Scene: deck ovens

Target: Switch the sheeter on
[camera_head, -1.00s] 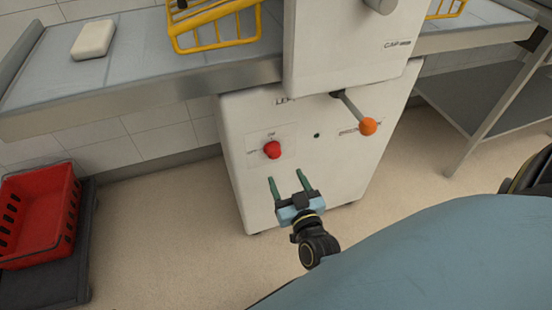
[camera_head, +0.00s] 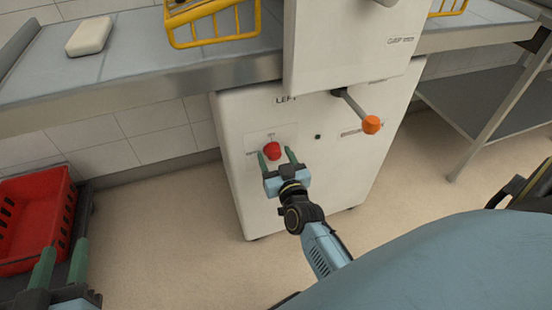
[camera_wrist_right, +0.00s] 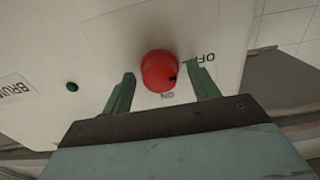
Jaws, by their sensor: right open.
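The white sheeter (camera_head: 235,120) stands in the middle of the head view. Its red knob (camera_head: 271,151) sits on a small labelled plate on the front. In the right wrist view the red knob (camera_wrist_right: 159,71) has a dark mark on its side, and the words OFF and ON are printed near it. My right gripper (camera_head: 277,156) is open, its green fingers on either side of the knob. In the right wrist view the right gripper (camera_wrist_right: 160,90) has gaps between fingers and knob. My left gripper (camera_head: 62,265) is at the lower left, its two green fingers apart, empty.
A lever with an orange ball (camera_head: 371,124) sticks out right of the knob. A steel counter (camera_head: 140,85) with a yellow rack (camera_head: 213,24) and a white block (camera_head: 90,36) runs behind. A red crate (camera_head: 35,215) stands at the left.

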